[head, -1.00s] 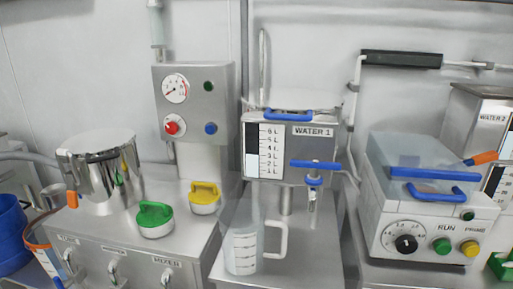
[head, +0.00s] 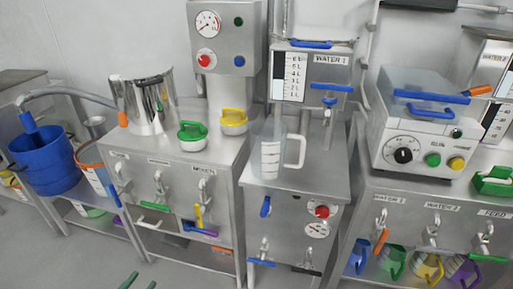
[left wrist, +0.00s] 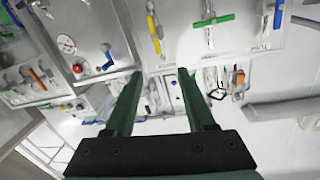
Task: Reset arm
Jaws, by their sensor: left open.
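That picture shows the bench fronts turned upside down, with colored handles beyond the fingers. The fingertips appear clear of the benches, over the floor. My right gripper is in neither view.
A blue bucket (head: 48,172) stands left. Grey floor (head: 50,255) is open in front.

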